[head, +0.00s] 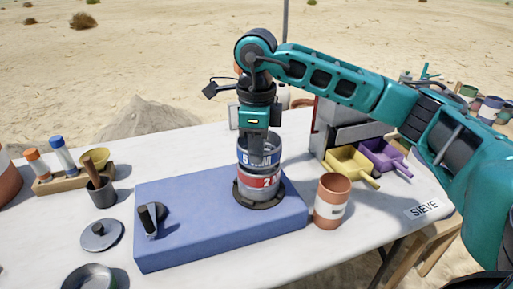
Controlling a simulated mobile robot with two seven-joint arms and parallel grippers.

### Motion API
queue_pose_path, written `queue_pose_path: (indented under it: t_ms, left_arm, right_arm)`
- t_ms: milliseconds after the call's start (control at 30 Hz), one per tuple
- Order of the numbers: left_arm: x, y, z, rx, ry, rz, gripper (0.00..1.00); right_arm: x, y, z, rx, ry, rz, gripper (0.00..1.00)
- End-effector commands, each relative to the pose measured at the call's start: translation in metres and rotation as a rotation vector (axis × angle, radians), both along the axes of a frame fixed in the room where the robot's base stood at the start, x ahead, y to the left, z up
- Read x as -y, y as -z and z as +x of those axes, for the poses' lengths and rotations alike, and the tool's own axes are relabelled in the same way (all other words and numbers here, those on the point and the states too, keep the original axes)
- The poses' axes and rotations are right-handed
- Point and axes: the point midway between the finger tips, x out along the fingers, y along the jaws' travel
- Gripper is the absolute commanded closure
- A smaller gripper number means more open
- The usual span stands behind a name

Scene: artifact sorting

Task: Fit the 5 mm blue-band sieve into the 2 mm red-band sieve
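The 5 mm blue-band sieve (246,157) is a grey metal cylinder marked "5". It stands upright, directly above the 2 mm red-band sieve (258,181), and looks in line with it. How deep its lower edge sits in the red one cannot be told. The red-band sieve stands on a dark round base on a blue block (165,244). My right gripper (257,145) points straight down at the top of the blue-band sieve, its fingers at the rim. Whether they are closed on the rim is hard to see. My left gripper is out of view.
A terracotta cup (331,204) stands just right of the block. A black lever (150,219) is on the block's left. A grey lid (101,234), a metal pan (88,278) and a mortar (102,191) stand further left.

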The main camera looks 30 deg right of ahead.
Motion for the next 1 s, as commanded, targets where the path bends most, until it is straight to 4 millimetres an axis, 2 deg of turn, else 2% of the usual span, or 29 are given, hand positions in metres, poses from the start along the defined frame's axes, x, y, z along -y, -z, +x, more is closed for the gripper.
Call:
queue_pose_path:
  t_ms: [733,800,1000]
  left_arm:
    - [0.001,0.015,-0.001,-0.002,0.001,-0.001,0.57]
    - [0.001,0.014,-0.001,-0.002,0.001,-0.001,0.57]
    - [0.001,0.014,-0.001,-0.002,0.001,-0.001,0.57]
  right_arm:
    - [0.0,0.019,0.0,0.0,0.0,0.0,1.0]
    - [0.0,0.018,0.0,0.0,0.0,0.0,0.9]
    - [0.0,0.018,0.0,0.0,0.0,0.0,0.71]
